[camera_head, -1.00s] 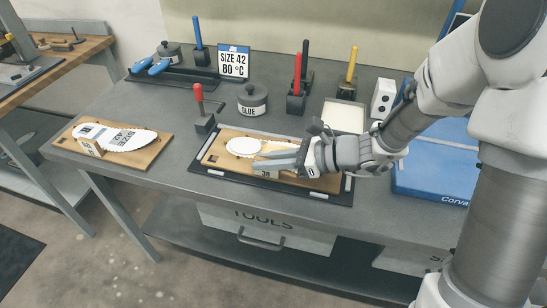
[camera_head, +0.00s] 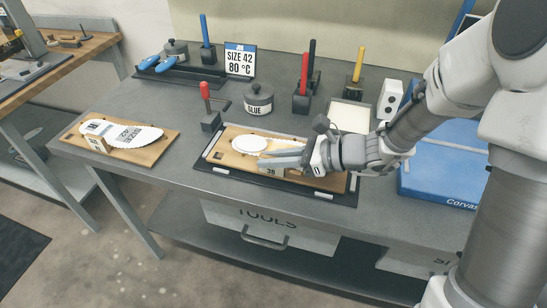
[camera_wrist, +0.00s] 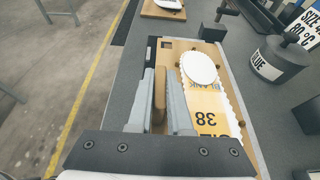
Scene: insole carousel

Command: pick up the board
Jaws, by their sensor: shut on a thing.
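A wooden board (camera_head: 228,157) with a white oval pad (camera_head: 250,144) lies on a black-rimmed tray (camera_head: 215,171) at the table's front edge. It also shows in the wrist view (camera_wrist: 173,52), with a yellow-and-white insole (camera_wrist: 212,98) marked 38. My gripper (camera_head: 266,160) reaches over the board from the right. Its fingers (camera_wrist: 160,88) are shut on the board's upright wooden grip block (camera_wrist: 159,100). The block's front, marked 38, shows below the fingers. I see no clear gap under the board.
A second board (camera_head: 152,151) with a size 42 insole lies at the left. A red-handled tool (camera_head: 206,98), a glue pot (camera_head: 258,102) and upright tools stand behind the tray. A blue Corvas mat (camera_head: 440,180) lies at the right.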

